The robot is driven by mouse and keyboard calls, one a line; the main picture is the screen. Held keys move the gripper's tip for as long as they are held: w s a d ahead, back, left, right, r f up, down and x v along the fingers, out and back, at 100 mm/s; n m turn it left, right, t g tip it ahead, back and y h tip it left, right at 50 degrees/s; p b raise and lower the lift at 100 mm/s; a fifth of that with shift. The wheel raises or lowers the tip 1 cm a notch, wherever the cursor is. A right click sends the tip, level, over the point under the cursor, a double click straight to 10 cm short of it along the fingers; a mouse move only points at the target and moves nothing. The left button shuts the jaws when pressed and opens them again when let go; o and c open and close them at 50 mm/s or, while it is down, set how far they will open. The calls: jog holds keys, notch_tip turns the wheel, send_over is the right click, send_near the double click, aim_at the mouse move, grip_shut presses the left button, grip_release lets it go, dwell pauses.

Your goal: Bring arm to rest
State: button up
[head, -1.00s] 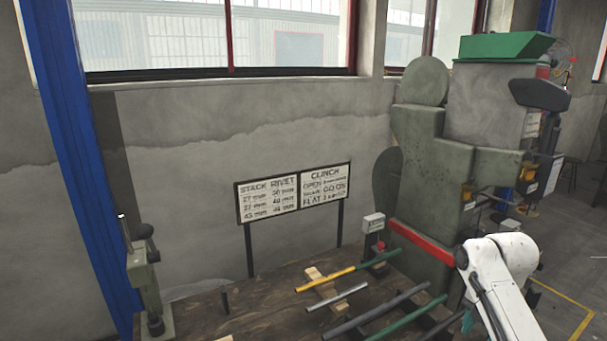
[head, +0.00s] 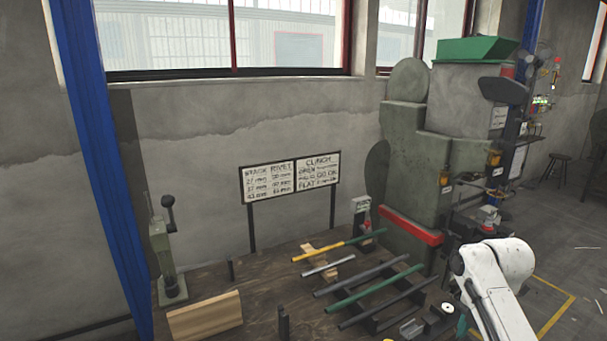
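My white arm (head: 497,272) shows at the lower right of the head view, bent at a rounded joint with a link running down out of the frame. My gripper is not in the picture, so its fingers and anything in them are hidden. The arm stands in front of the right end of the wooden bench (head: 215,277), near the foot of a grey-green rivet press (head: 415,165).
On the bench lie several rods, among them a yellow one (head: 338,246) and a green one (head: 375,288), on supports. A wooden block (head: 205,315) and a small hand press (head: 166,258) are at the left. A sign board (head: 290,176) stands behind. Open floor (head: 565,235) lies right.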

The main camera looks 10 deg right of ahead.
jog(key=s+a+f+m+y, duration=0.1)
jog(key=s+a+f+m, duration=0.9)
jog(key=s+a+f, duration=0.4)
jog(key=s+r+m+h, duration=0.1)
jog(key=s+m, duration=1.1)
jog(key=s, duration=0.9)
jog(key=shift+s+a+m+t, duration=0.3)
jog(key=shift+a+t, duration=0.1)
